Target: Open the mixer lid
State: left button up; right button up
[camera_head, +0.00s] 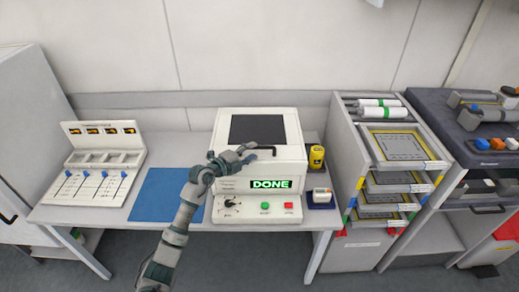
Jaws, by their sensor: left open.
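The mixer (292,165) is a white box in the middle of the table. Its lid (223,127) is closed, with a dark square panel (257,129) on top and a dark handle (268,148) at the front edge. A lit display (270,184) on its front reads "DONE" in green. My left gripper (246,154) is open in front of the lid, by the left end of the handle. I cannot tell whether it touches the handle. My left arm hides part of the mixer's front left. My right gripper is not in view.
A blue mat (158,194) and a white sorting stand (92,187) are left of the mixer. A yellow can (316,157) and a small white-topped item (321,195) stand at its right. A trolley with trays (394,147) is further right.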

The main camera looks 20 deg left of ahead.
aim_at(259, 148)
pick_arm(q)
jog(key=x, duration=0.4)
jog(key=shift+b, duration=0.3)
jog(key=shift+w+d, duration=0.1)
jog(key=shift+w, duration=0.15)
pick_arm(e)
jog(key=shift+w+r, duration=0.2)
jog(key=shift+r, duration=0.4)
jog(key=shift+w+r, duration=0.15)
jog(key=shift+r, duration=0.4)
pick_arm(q)
jog(key=shift+f, duration=0.1)
grip_shut()
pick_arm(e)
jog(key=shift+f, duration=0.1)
